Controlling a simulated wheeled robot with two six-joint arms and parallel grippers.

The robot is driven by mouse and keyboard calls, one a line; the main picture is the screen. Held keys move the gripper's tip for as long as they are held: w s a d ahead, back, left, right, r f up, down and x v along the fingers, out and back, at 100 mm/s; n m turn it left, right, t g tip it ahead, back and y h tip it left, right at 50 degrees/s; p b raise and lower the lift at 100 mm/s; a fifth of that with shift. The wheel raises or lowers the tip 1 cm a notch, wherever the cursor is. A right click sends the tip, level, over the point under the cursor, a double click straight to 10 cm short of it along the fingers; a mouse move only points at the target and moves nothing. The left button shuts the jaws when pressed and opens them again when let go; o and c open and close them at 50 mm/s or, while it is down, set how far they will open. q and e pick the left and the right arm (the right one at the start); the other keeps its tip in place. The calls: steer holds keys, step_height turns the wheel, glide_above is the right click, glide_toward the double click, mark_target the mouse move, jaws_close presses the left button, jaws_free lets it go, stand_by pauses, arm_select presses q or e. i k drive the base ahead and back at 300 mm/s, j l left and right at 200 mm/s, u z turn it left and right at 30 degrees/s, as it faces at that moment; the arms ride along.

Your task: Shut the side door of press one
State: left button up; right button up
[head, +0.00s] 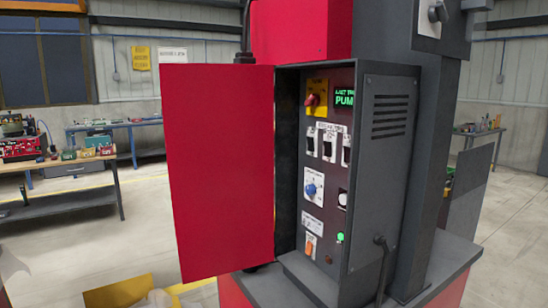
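The red side door (219,170) of the press cabinet stands wide open in the head view, swung out to the left. Its flat red face is toward me, and I see no handle on it. The dark grey cabinet (388,165) is to the right of it. Its open front shows a control panel (325,180) with a red and yellow rotary switch (316,97), a green lit display (344,95), a blue knob (313,188) and an orange rocker switch (310,245). Neither of my grippers is in view.
The cabinet sits on a red and dark grey base (435,268). A yellow-edged container (118,292) is low at the left, partly cut off. A cluttered workbench (75,190) stands behind at the left. Pale open floor (90,250) lies left of the door.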

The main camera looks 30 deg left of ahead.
mark_target(218, 122)
steer(key=j+z, duration=0.45)
steer(key=i+j+z, duration=0.1)
steer(key=j+z, duration=0.15)
steer(key=z, duration=0.2)
steer(key=j+z, duration=0.35)
steer(key=z, duration=0.15)
